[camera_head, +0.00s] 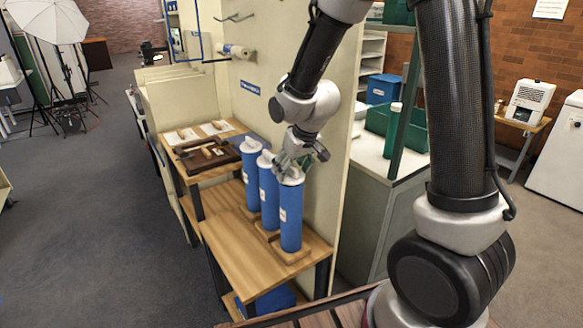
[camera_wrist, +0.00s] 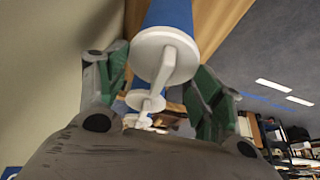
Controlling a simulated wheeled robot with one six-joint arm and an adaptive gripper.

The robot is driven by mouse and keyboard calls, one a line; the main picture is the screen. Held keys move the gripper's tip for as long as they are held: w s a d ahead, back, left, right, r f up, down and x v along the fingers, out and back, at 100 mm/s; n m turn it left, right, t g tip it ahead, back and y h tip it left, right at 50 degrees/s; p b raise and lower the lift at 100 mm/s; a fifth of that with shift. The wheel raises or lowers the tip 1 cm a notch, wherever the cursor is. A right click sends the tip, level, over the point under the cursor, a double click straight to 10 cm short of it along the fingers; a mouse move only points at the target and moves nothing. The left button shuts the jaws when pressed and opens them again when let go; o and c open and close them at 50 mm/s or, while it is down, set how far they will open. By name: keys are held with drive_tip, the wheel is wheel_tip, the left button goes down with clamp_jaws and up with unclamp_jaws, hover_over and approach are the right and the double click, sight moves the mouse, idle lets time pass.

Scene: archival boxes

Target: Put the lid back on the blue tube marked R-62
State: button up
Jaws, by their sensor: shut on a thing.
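Three blue tubes stand upright in a row on a wooden shelf: a far one (camera_head: 252,180), a middle one (camera_head: 268,195) and the nearest one (camera_head: 291,218). Their labels are too small to read. My gripper (camera_head: 294,163) is at the top of the nearest tube, shut on the handle of a white lid (camera_head: 292,180). In the wrist view, this lid (camera_wrist: 166,52) lies between my gripper's fingers (camera_wrist: 158,85), with the blue tube (camera_wrist: 172,14) directly behind its disc. I cannot tell whether a small gap remains between lid and rim. The other two tubes have white tops.
The wooden shelf (camera_head: 232,255) has free room left of the tubes. A dark tray (camera_head: 206,156) lies on the upper shelf behind them. A cream wall panel (camera_head: 327,200) stands close on the right. A green tube (camera_head: 392,130) stands on a counter beyond it.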

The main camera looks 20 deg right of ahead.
drive_tip(key=o, duration=0.9)
drive_tip(key=shift+o, duration=1)
drive_tip(key=shift+r, duration=3.55)
clamp_jaws()
drive_tip(key=shift+f, duration=0.15)
